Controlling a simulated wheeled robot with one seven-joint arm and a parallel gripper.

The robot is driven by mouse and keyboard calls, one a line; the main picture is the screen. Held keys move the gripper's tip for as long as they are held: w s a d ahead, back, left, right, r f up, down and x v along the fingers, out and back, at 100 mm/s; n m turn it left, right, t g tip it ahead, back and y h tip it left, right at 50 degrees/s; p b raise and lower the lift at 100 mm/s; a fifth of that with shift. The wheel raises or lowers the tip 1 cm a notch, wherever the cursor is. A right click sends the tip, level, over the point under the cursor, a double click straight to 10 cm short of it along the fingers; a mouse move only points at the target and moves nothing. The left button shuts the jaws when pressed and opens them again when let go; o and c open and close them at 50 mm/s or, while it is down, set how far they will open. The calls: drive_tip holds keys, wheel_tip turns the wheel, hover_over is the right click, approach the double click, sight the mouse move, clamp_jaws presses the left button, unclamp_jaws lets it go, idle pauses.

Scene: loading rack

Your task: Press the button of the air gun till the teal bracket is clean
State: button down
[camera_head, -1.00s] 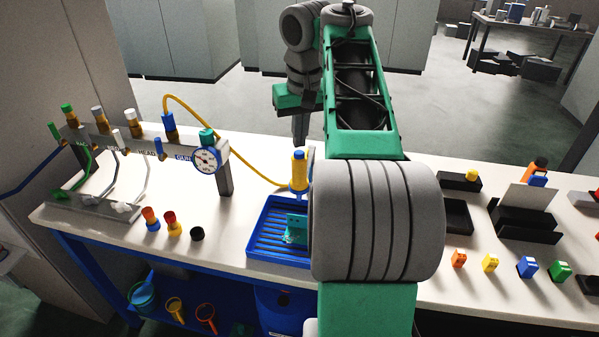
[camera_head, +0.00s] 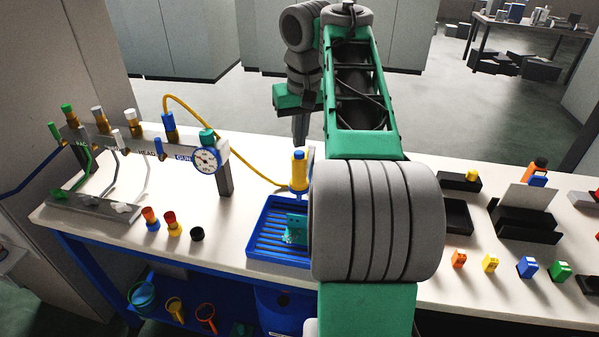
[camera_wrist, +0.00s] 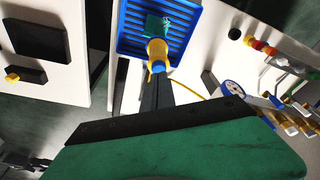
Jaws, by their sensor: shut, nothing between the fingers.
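The air gun (camera_head: 299,173) is yellow with a blue top and stands upright at the back edge of the blue slatted tray (camera_head: 262,237); it also shows in the wrist view (camera_wrist: 157,52). The teal bracket (camera_head: 296,222) stands in the tray in front of the gun, partly hidden by my arm in the head view. It shows small in the wrist view (camera_wrist: 154,24); faint speckles show near its foot, but how dirty it is I cannot tell. My gripper (camera_head: 300,142) is shut and empty, pointing down just above the gun's blue top, seemingly with a small gap.
A yellow hose (camera_head: 236,152) runs from the manifold (camera_head: 130,150) with its gauge (camera_head: 206,160) to the gun. Several small coloured caps (camera_head: 173,225) stand left of the tray. Black holders (camera_head: 525,220) and coloured blocks are on the right. The white bench between gauge and tray is clear.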

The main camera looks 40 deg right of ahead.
drive_tip(key=shift+f+b, duration=0.8)
drive_tip(key=shift+f, duration=0.2)
idle(1.9)
wheel_tip(320, 180, up, 7)
drive_tip(key=p, duration=0.6)
drive_tip(key=shift+f, duration=0.3)
drive_tip(key=s+a+f+n+t+y, duration=0.1)
drive_tip(key=a+f, duration=0.1)
drive_tip(key=a, duration=0.5)
drive_tip(key=a+f+n, duration=0.1)
drive_tip(key=a+f, duration=0.2)
drive_tip(key=a, duration=0.4)
drive_tip(key=s+a+f+n+t, duration=0.1)
drive_tip(key=s+a+f, duration=0.7)
drive_tip(key=f, duration=0.3)
drive_tip(key=shift+s+a+f+n, duration=0.15)
drive_tip(key=shift+s+n, duration=0.15)
drive_tip(key=shift+s, duration=0.3)
